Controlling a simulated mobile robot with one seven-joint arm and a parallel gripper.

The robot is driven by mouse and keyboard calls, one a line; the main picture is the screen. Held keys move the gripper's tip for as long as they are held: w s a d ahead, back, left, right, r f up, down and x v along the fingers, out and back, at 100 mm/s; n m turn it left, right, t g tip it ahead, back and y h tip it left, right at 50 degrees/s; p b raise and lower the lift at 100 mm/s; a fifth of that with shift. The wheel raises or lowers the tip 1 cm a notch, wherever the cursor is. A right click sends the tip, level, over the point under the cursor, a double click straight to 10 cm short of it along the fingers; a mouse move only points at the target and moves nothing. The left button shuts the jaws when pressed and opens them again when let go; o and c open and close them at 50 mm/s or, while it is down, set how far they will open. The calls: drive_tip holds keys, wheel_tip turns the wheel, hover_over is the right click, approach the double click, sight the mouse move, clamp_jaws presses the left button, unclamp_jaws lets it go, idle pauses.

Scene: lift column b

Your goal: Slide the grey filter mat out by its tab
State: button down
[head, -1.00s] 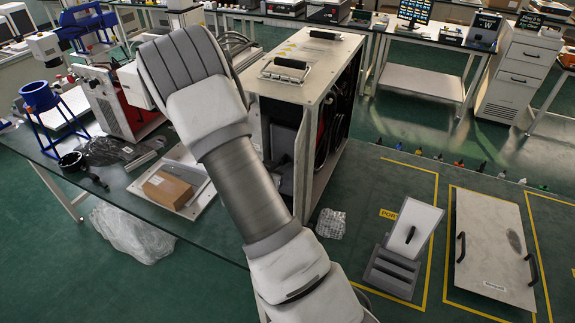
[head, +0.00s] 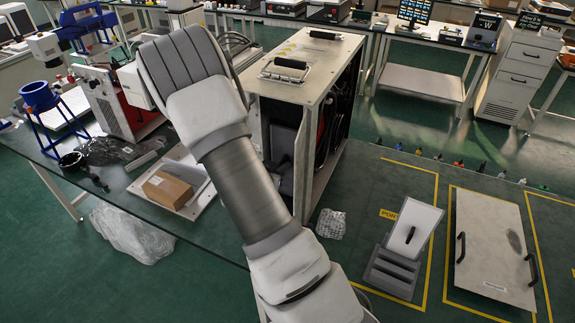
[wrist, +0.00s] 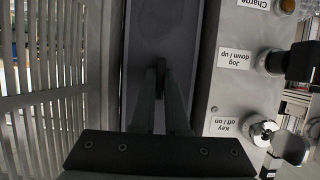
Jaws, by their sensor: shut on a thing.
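In the wrist view my gripper (wrist: 160,68) has its two long fingers closed together at the tips, on a small dark tab (wrist: 160,90) that is mostly hidden between them. Behind the tips is a plain dark grey surface, which looks like the filter mat (wrist: 165,25), set in a narrow upright slot. How far the mat sits in its slot cannot be told. In the head view my arm covers the gripper, the tab and the mat.
A slatted grille (wrist: 50,90) lies left of my fingers. On the right a control panel (wrist: 225,80) carries protruding knobs, including a jog knob (wrist: 272,62) and a key switch (wrist: 262,130). In the head view the open cabinet (head: 310,75) stands behind my arm; a removed panel (head: 495,230) lies right.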

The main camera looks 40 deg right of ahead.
drive_tip(key=shift+r, duration=0.15)
idle(0.5)
drive_tip(key=shift+r+p, duration=0.6)
drive_tip(key=shift+r, duration=0.25)
drive_tip(key=shift+a, duration=0.1)
drive_tip(key=s+a, duration=0.6)
drive_tip(key=a, duration=0.4)
drive_tip(key=shift+p, duration=0.3)
idle(0.9)
drive_tip(key=shift+a, duration=0.1)
idle(0.4)
